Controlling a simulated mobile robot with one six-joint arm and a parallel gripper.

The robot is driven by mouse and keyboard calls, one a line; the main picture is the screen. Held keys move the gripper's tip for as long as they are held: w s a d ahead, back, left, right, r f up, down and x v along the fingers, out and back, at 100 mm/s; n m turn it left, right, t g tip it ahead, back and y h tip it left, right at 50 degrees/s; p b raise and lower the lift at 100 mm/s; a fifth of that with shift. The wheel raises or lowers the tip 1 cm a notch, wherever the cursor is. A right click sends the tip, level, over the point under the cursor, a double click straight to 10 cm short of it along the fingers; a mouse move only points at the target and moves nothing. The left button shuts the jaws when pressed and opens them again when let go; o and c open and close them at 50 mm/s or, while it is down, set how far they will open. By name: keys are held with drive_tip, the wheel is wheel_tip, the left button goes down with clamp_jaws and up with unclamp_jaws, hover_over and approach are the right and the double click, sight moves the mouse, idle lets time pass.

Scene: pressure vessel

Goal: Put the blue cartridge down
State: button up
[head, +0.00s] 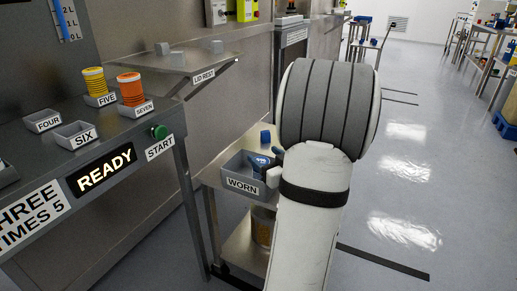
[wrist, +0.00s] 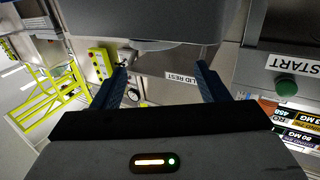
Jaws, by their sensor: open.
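A blue piece (head: 257,163), which looks like the blue cartridge, shows inside the grey bin labelled WORN (head: 239,186) in the head view. It is small and partly hidden beside my arm, so I cannot tell how it lies. My gripper (wrist: 161,68) is open in the wrist view, its two dark fingers apart with nothing seen between them. In the head view my own wrist hides most of the gripper, close to the bin. A large grey body (wrist: 140,18) fills the top of the wrist view, past the fingers.
A smaller blue block (head: 265,137) shows behind the bin. The bench at left holds a yellow ribbed cartridge (head: 95,82) at FIVE, an orange one (head: 131,90) at SEVEN and a green START button (head: 159,131). The lid rest shelf (head: 190,62) juts out behind.

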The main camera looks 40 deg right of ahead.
drive_tip(key=s+p, duration=0.1)
drive_tip(key=s, duration=0.6)
drive_tip(key=shift+s+a, duration=0.15)
drive_tip(key=shift+a, duration=0.3)
drive_tip(key=w+a+r+g+h+p, duration=0.1)
drive_tip(key=w+a+r+g+p, duration=0.25)
drive_tip(key=r+p, duration=0.4)
drive_tip(key=w+a+r+g+h+p, duration=0.2)
drive_tip(key=w+a+r+g+p, duration=0.15)
drive_tip(key=r+p, duration=0.4)
drive_tip(key=s+a+r+g+y+p, duration=0.1)
drive_tip(key=s+a+r+p, duration=0.3)
drive_tip(key=a, duration=0.4)
drive_tip(key=s+a+r+n+g+y+p, duration=0.1)
drive_tip(key=s+a+r+g+y+p, duration=0.1)
drive_tip(key=s+a+r+g+p, duration=0.2)
drive_tip(key=s+a+r+g+y+p, duration=0.2)
drive_tip(key=s+a+r+g+p, duration=0.1)
drive_tip(key=a, duration=0.8)
drive_tip(key=s+r+p, duration=0.1)
drive_tip(key=s+p, duration=0.1)
drive_tip(key=shift+s+a+r, duration=0.3)
drive_tip(key=shift+s, duration=0.05)
drive_tip(key=shift+f, duration=0.1)
drive_tip(key=shift+c, duration=0.2)
